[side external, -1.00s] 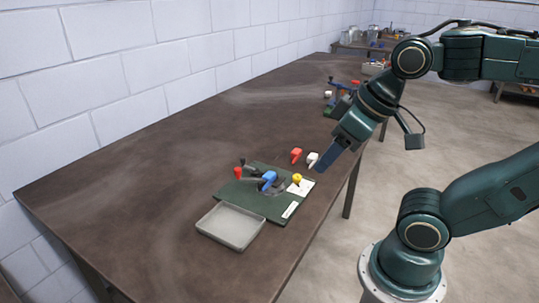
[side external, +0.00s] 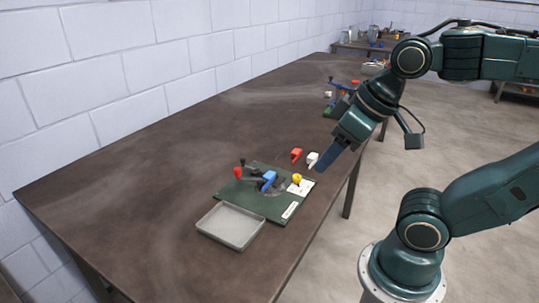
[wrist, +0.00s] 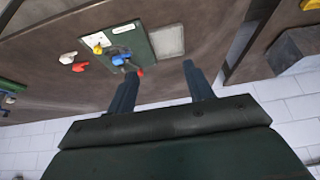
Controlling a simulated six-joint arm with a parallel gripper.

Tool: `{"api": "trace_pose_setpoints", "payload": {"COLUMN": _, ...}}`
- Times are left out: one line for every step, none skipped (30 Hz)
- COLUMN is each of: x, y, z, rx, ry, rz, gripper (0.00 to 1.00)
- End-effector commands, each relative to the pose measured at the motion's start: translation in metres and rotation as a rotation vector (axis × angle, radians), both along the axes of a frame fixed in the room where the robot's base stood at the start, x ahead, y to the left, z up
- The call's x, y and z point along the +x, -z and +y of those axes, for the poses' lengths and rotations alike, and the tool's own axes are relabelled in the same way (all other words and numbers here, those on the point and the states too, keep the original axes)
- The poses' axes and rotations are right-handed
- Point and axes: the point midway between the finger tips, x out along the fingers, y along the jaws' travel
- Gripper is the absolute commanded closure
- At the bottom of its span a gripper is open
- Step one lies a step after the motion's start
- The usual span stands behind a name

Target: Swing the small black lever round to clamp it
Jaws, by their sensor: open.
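A green fixture board (side external: 233,200) lies on the brown table and carries a blue part (side external: 268,179), a yellow knob (side external: 297,179) and a red knob (side external: 238,172). A small black lever (side external: 243,163) stands up at the board's back left, close to the red knob. Its exact pivot is too small to make out. My gripper (side external: 320,168) is apart from the board, above the table to its right, pointing down and left. In the wrist view my gripper (wrist: 159,68) shows two spread fingers with nothing between them; the board (wrist: 146,48) lies beyond the fingertips.
A shallow grey tray (side external: 232,226) sits beside the board at the front. A red piece (side external: 295,155) and a white piece (side external: 312,159) lie loose behind it, close to my gripper. A white brick wall borders the table at left. The table's left part is clear.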

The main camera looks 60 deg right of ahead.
Motion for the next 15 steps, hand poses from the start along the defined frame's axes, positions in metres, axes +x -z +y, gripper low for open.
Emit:
{"api": "trace_pose_setpoints", "payload": {"x": 0.000, "y": 0.000, "z": 0.000, "rx": 0.000, "ry": 0.000, "rz": 0.000, "gripper": 0.48}}
{"api": "trace_pose_setpoints", "payload": {"x": 0.000, "y": 0.000, "z": 0.000, "rx": 0.000, "ry": 0.000, "rz": 0.000, "gripper": 0.48}}
{"api": "trace_pose_setpoints", "payload": {"x": 0.000, "y": 0.000, "z": 0.000, "rx": 0.000, "ry": 0.000, "rz": 0.000, "gripper": 0.48}}
{"api": "trace_pose_setpoints", "payload": {"x": 0.000, "y": 0.000, "z": 0.000, "rx": 0.000, "ry": 0.000, "rz": 0.000, "gripper": 0.48}}
{"api": "trace_pose_setpoints", "payload": {"x": 0.000, "y": 0.000, "z": 0.000, "rx": 0.000, "ry": 0.000, "rz": 0.000, "gripper": 0.52}}
{"api": "trace_pose_setpoints", "payload": {"x": 0.000, "y": 0.000, "z": 0.000, "rx": 0.000, "ry": 0.000, "rz": 0.000, "gripper": 0.58}}
{"api": "trace_pose_setpoints", "payload": {"x": 0.000, "y": 0.000, "z": 0.000, "rx": 0.000, "ry": 0.000, "rz": 0.000, "gripper": 0.58}}
{"api": "trace_pose_setpoints", "payload": {"x": 0.001, "y": -0.001, "z": 0.000, "rx": 0.000, "ry": -0.001, "rz": 0.001, "gripper": 0.58}}
{"api": "trace_pose_setpoints", "payload": {"x": 0.002, "y": -0.001, "z": 0.000, "rx": -0.002, "ry": -0.001, "rz": 0.002, "gripper": 0.58}}
{"api": "trace_pose_setpoints", "payload": {"x": 0.003, "y": -0.002, "z": -0.001, "rx": -0.002, "ry": -0.002, "rz": 0.003, "gripper": 0.58}}
{"api": "trace_pose_setpoints", "payload": {"x": 0.004, "y": -0.003, "z": -0.001, "rx": -0.004, "ry": -0.003, "rz": 0.005, "gripper": 0.58}}
{"api": "trace_pose_setpoints", "payload": {"x": 0.006, "y": -0.005, "z": -0.001, "rx": -0.006, "ry": -0.005, "rz": 0.009, "gripper": 0.58}}
{"api": "trace_pose_setpoints", "payload": {"x": 0.009, "y": -0.006, "z": -0.002, "rx": -0.008, "ry": -0.006, "rz": 0.012, "gripper": 0.58}}
{"api": "trace_pose_setpoints", "payload": {"x": 0.011, "y": -0.008, "z": -0.002, "rx": -0.011, "ry": -0.008, "rz": 0.016, "gripper": 0.58}}
{"api": "trace_pose_setpoints", "payload": {"x": 0.015, "y": -0.011, "z": -0.003, "rx": -0.014, "ry": -0.011, "rz": 0.022, "gripper": 0.58}}
